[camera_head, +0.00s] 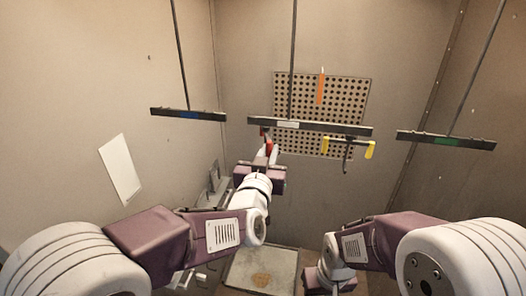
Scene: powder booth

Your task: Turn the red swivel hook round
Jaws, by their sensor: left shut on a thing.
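The red swivel hook (263,132) hangs under the middle dark bar (342,129), left of that bar's centre. Only a small part of the red shows; my gripper hides the rest. My left gripper (268,152) reaches up from below and is shut on the red hook. I cannot tell which way the hook faces. My right arm is folded low at the right, and its fingers do not show.
A yellow-handled hook (369,150) hangs from the middle bar's right part. Bars with a blue mark (158,112) and a green mark (475,144) hang at either side. A perforated panel (345,95) is behind. A tray (285,262) lies below.

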